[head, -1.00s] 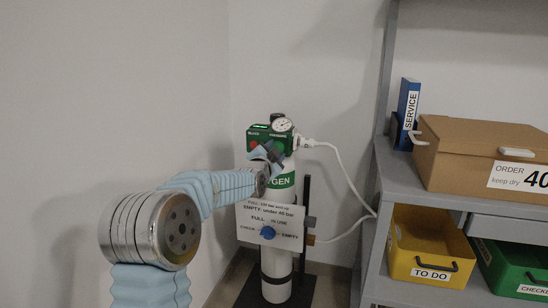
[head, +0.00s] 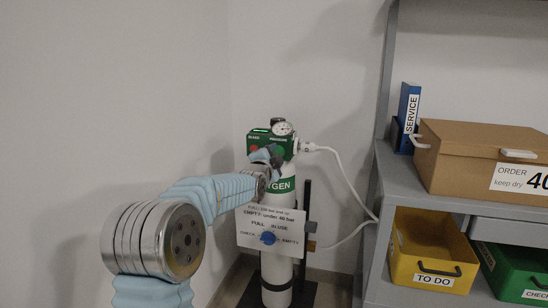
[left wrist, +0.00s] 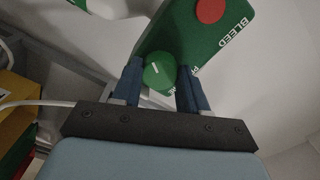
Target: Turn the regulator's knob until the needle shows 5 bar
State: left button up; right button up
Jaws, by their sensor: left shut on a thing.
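The green regulator (head: 257,139) sits on top of a white oxygen cylinder (head: 276,262), with a round white gauge (head: 283,128) above it. The gauge's needle is too small to read. In the left wrist view, the green regulator body (left wrist: 181,38) shows a red button marked BLEED. A round green knob (left wrist: 158,72) with a short white line sits between the dark blue fingers of my left gripper (left wrist: 157,78). The gripper is shut on the knob. In the head view my left gripper (head: 270,154) is at the regulator's front and hides the knob. My right gripper is not in view.
A white hose (head: 340,165) runs from the regulator toward the grey shelf (head: 398,180) on the right. The shelf holds a cardboard box (head: 465,150), a blue binder and a yellow bin (head: 430,235). A wall is close on the left.

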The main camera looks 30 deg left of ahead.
pick_arm(q)
jog(key=o, duration=1)
jog(key=shift+o, duration=0.2)
jog(key=v, duration=1.4)
jog(key=shift+w+f, duration=0.1)
jog(key=shift+f, duration=0.05)
